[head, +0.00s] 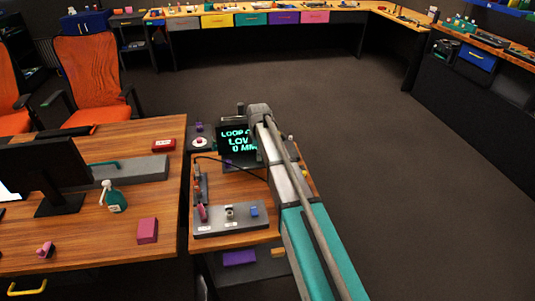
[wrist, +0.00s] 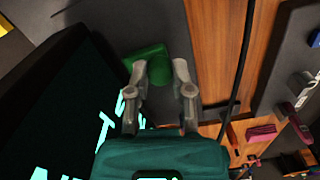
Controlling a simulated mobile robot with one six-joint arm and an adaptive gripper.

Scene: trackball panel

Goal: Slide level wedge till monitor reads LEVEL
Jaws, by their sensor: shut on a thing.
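The small monitor (head: 237,142) at the back of the wooden bench (head: 236,183) shows cyan text with a line that looks like "LOW" and "0 MM" below it. My arm covers its right side. The monitor's dark screen (wrist: 55,115) fills the left of the wrist view. In the wrist view, my gripper (wrist: 160,68) is shut on a green piece, which looks like the level wedge (wrist: 150,52). Its knob-like part lies between the fingertips, and its flat part rests on a dark grey surface. In the head view, my arm hides the fingers and the wedge.
A grey control panel (head: 231,219) with several small parts lies at the bench's front. A black cable (wrist: 241,70) crosses the wood right of my gripper. A desk with a larger monitor (head: 45,168) stands left.

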